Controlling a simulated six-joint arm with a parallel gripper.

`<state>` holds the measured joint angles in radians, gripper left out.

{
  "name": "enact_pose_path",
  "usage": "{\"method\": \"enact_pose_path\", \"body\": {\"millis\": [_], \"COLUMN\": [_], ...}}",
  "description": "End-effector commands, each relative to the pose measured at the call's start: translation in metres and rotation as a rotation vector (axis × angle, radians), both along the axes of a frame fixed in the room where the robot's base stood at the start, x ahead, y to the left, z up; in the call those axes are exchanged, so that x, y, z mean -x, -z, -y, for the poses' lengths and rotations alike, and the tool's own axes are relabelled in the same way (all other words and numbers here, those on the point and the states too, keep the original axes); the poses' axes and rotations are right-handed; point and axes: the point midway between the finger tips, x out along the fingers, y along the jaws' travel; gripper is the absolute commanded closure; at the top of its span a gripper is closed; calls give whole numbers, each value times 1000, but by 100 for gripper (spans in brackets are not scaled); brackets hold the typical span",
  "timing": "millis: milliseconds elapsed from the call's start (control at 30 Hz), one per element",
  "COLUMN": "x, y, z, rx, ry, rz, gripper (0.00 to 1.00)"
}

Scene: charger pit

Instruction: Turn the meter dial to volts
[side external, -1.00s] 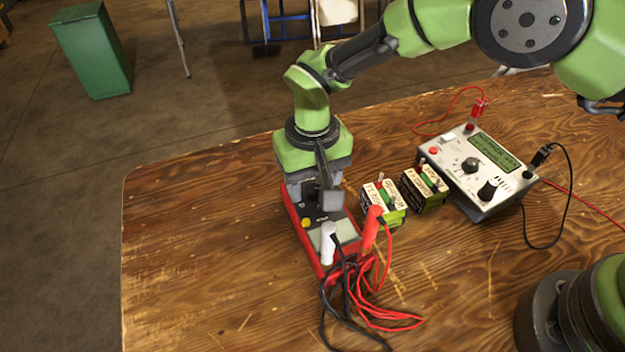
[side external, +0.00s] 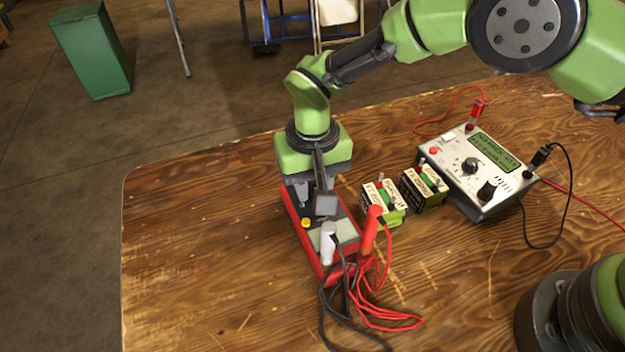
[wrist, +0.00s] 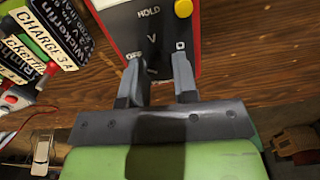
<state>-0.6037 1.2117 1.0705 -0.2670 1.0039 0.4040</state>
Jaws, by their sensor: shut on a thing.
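The red meter (side external: 309,240) lies on the wooden table, with a pale screen, a yellow button and leads at its near end. In the wrist view its dark face (wrist: 152,28) shows the printed words HOLD, V and OFF and a small symbol. My gripper (side external: 312,207) points down over the far part of the meter. In the wrist view the fingers of my gripper (wrist: 160,70) stand either side of the dial's place, below the V mark, and are shut on the dial. The dial is mostly hidden, and I cannot tell where its pointer stands.
Two batteries (side external: 425,188) and a grey charger (side external: 481,172) stand to the right. The table's left part is clear.

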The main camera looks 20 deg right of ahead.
Motion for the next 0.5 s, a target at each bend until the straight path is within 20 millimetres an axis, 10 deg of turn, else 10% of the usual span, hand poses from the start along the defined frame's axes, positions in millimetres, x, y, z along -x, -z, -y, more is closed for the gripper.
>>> {"method": "enact_pose_path", "body": {"millis": [500], "x": [0], "y": [0], "z": [0], "rx": [0], "ry": [429], "rz": [1], "gripper": [96]}}
